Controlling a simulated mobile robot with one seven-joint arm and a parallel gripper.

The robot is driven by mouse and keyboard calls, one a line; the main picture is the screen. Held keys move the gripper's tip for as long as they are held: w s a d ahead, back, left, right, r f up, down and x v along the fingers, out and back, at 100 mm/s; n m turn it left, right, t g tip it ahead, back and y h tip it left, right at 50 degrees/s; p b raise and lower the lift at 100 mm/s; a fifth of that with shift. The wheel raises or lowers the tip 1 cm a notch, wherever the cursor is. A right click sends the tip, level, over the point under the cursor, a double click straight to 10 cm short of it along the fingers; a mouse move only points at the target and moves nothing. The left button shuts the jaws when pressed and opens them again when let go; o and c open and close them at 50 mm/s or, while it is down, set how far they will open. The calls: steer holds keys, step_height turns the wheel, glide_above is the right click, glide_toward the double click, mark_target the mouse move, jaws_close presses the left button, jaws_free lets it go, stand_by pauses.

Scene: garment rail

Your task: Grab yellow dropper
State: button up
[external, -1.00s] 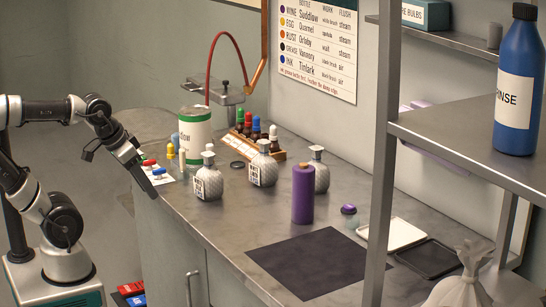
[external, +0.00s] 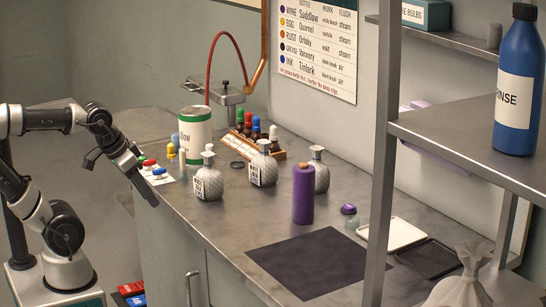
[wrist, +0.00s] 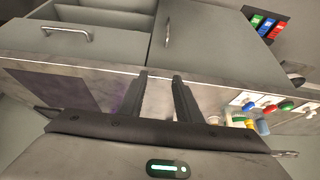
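The yellow dropper (external: 171,151) stands at the left end of the counter, in front of the green-banded white tub. A yellow-topped item, probably the same dropper, shows in the wrist view (wrist: 250,123), to the right of my fingers. My gripper (external: 153,203) is off the counter's front left edge, pointing down, apart from the dropper. In the wrist view my gripper (wrist: 161,76) has its two fingers spread with nothing between them.
Red, green and blue pieces (external: 150,163) lie on a white card near the left edge. Textured silver bottles (external: 208,181) and a purple bottle (external: 303,194) stand to the right. A rack of colored droppers is behind. A dark mat (external: 307,263) lies bare at front right.

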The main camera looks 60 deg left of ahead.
steer(key=o, duration=0.3)
step_height(320, 180, up, 15)
steer(key=n+g+p, duration=0.6)
steer(key=n+p, duration=1.8)
steer(key=n, duration=1.2)
glide_above(170, 144)
step_height(170, 144, down, 12)
steer(key=shift+a+r+b, duration=0.1)
steer(key=shift+b, duration=0.2)
steer(key=shift+f, duration=2.85)
jaws_close()
